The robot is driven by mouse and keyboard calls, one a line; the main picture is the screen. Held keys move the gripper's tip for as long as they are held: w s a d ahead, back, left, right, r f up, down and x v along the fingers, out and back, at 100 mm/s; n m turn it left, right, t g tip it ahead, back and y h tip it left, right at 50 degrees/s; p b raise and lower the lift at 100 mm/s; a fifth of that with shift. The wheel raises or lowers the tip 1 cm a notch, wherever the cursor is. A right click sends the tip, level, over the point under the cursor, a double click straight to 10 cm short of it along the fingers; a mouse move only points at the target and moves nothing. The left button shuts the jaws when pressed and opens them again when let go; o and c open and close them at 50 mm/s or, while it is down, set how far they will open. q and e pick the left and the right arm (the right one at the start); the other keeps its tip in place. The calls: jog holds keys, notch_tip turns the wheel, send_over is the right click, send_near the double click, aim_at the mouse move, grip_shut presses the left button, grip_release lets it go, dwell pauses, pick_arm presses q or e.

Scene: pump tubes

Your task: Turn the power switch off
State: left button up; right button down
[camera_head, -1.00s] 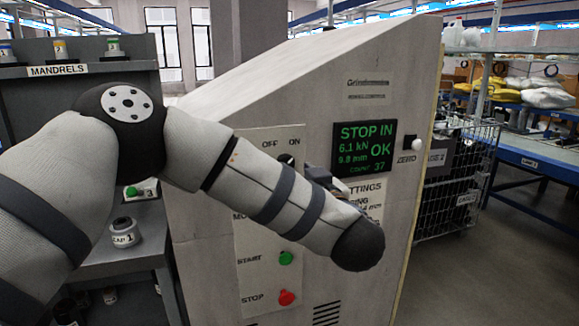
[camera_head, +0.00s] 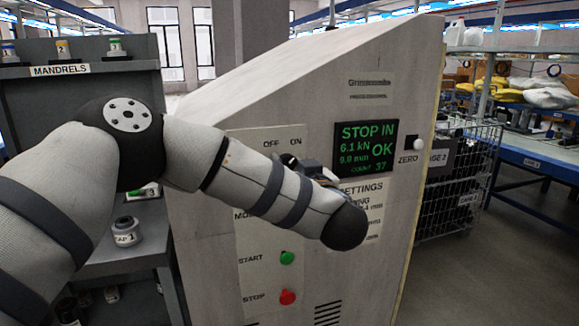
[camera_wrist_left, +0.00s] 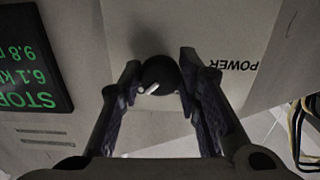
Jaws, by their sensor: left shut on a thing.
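The pointer slants to the lower left in that upside-down view. My forearm hides the knob and most of the gripper there. My right gripper is in neither view.
The grey press cabinet (camera_head: 330,80) carries a green-lettered screen (camera_head: 365,148), a green START button (camera_head: 287,258) and a red STOP button (camera_head: 288,297) below my arm. A mandrel shelf (camera_head: 75,70) stands at left, a wire cage (camera_head: 460,175) at right. Open floor lies at right.

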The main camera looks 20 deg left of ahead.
pick_arm(q)
jog(key=n, duration=0.4)
jog(key=shift+n, duration=0.4)
jog(key=n, duration=0.4)
jog(key=shift+n, duration=0.3)
jog(key=n, duration=0.4)
jog(key=shift+n, duration=2.1)
jog(key=o, duration=1.1)
jog(key=shift+r, duration=0.1)
jog(key=shift+d, duration=0.1)
